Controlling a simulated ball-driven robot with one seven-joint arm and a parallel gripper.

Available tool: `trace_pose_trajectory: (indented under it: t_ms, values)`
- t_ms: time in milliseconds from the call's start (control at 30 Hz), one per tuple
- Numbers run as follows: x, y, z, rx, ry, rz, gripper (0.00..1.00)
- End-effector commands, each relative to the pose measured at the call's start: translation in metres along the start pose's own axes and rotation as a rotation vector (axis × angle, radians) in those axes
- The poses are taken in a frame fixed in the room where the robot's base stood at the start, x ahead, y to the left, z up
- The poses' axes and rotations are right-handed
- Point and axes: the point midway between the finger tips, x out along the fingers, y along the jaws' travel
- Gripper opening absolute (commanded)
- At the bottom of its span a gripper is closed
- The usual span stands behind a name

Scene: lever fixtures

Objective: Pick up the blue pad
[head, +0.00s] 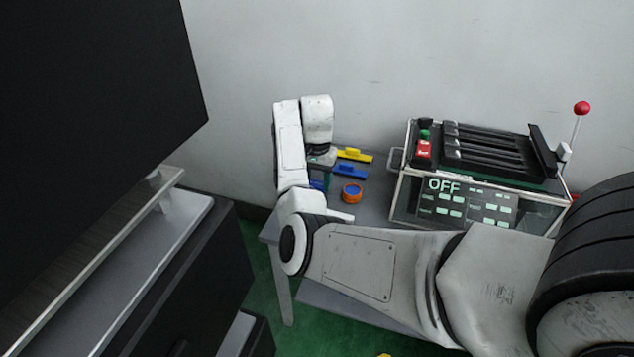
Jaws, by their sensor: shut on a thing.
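My gripper (321,172) points down over the left part of the grey table, mostly hidden behind my own arm. A small patch of blue, the blue pad (317,185), shows right at the fingertips. My gripper is shut on it. Most of the pad is hidden, and I cannot tell whether it is clear of the tabletop.
On the table (375,208) lie a yellow block-topped piece (354,155), a similar blue piece (350,171) and an orange-rimmed round piece with blue inside (352,192). A lever machine (470,187) reading OFF stands right. A dark cabinet (190,270) stands left.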

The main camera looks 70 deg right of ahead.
Motion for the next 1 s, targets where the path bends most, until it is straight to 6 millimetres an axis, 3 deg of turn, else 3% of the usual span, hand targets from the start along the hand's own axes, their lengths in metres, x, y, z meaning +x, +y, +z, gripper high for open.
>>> trace_pose_trajectory:
  t_ms: [267,567,1000]
  values:
    - [-0.036,0.002,0.001,0.001,0.003,0.000,0.24]
    - [-0.101,0.046,0.027,0.001,0.003,-0.002,0.24]
    - [-0.124,0.107,0.062,0.001,0.001,0.000,0.24]
